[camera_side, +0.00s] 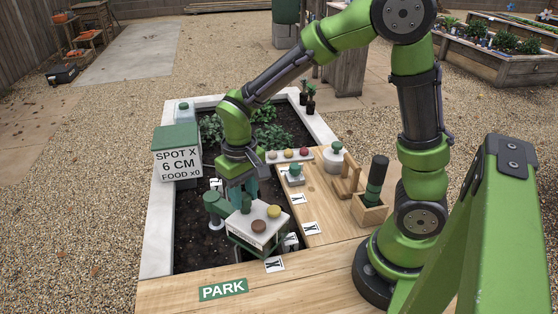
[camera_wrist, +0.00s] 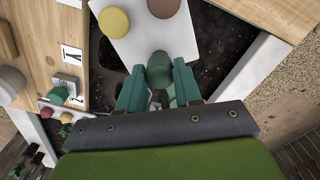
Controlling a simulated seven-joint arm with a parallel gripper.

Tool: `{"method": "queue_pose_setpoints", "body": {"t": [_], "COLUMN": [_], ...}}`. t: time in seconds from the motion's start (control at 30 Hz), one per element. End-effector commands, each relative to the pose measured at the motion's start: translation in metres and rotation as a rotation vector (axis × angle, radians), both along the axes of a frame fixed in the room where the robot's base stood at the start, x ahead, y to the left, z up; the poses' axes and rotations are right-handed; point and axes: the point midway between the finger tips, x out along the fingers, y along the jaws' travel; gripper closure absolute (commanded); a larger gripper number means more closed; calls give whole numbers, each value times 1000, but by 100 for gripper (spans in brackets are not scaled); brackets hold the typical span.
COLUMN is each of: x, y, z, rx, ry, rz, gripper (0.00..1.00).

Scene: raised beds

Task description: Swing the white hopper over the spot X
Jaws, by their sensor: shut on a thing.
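The white hopper (camera_side: 258,226) is a box with a green frame, a brown disc and a yellow disc on its top. It stands at the near end of the soil, beside the wooden deck. My gripper (camera_side: 243,202) is above its far side. In the wrist view my gripper (camera_wrist: 160,88) is shut on the hopper's green knob (camera_wrist: 159,66), next to the white top (camera_wrist: 150,38). Several X cards show: one on the deck (camera_side: 298,199), one at the deck's edge (camera_side: 310,228), one near the hopper (camera_side: 274,264). The sign (camera_side: 178,164) reads "SPOT X 6 CM FOOD x0".
A green post (camera_side: 214,204) stands left of the hopper. A green PARK label (camera_side: 223,289) lies on the near plank. The deck holds a wooden holder (camera_side: 368,211), a white pot (camera_side: 334,160) and a tray of coloured knobs (camera_side: 290,155). Plants (camera_side: 268,135) fill the far soil.

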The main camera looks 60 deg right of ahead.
Motion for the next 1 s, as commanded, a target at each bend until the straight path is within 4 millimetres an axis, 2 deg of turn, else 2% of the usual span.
{"method": "queue_pose_setpoints", "body": {"t": [0.1, 0.13, 0.27, 0.57, 1.0], "x": [0, 0, 0, 0, 1], "y": [0, 0, 0, 0, 1], "z": [0, 0, 0, 2, 45], "rx": [0, 0, 0, 1, 1], "ry": [0, 0, 0, -1, -3], "rz": [-1, -1, -1, 0, -1], "gripper": [77, 65, 47, 47, 47]}}
